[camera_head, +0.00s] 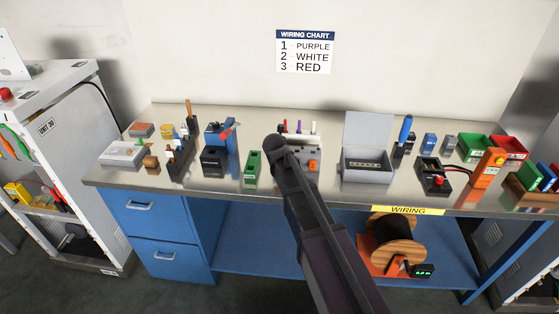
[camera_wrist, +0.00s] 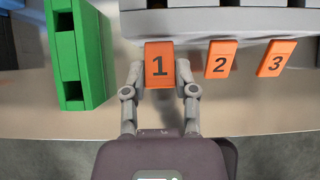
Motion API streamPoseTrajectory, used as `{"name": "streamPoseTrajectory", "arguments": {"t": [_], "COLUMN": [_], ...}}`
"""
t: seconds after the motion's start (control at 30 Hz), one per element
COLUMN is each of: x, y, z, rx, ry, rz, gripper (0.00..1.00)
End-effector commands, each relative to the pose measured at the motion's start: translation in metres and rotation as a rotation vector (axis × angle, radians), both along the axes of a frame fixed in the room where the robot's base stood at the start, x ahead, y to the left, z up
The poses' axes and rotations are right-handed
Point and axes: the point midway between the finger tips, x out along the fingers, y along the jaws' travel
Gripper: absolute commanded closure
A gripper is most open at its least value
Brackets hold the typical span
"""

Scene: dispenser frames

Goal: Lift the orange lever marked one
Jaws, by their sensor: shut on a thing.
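The orange lever marked one (camera_wrist: 158,62) is at the front edge of a pale grey block (camera_wrist: 225,22) in the wrist view. The fingers of my gripper (camera_wrist: 160,84) are closed on its left and right sides. Levers marked two (camera_wrist: 220,60) and three (camera_wrist: 277,58) stand to its right, free of my gripper. Lever one looks larger and reaches lower in the picture than the other two; I cannot tell how far it is raised. In the head view the block (camera_head: 305,140) is partly hidden by my arm, and my gripper is hidden there too.
A green slotted block (camera_wrist: 90,60) stands close left of my gripper. A grey open-lidded box (camera_head: 367,170) stands right of the lever block. A wiring chart (camera_head: 305,52) hangs on the wall, listing purple, white and red.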

Motion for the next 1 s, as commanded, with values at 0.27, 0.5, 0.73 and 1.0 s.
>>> {"name": "streamPoseTrajectory", "arguments": {"t": [0.27,0.5,0.73,1.0], "x": [-0.0006,-0.0002,-0.0007,-0.0030], "y": [0.0001,-0.0001,-0.0002,-0.0006], "z": [-0.0004,0.0000,-0.0014,-0.0072], "rx": [0.001,0.000,0.000,-0.001], "ry": [0.001,0.000,-0.010,-0.079], "rz": [-0.001,0.000,0.001,0.002], "gripper": [0.29,0.29,0.29,0.29]}}
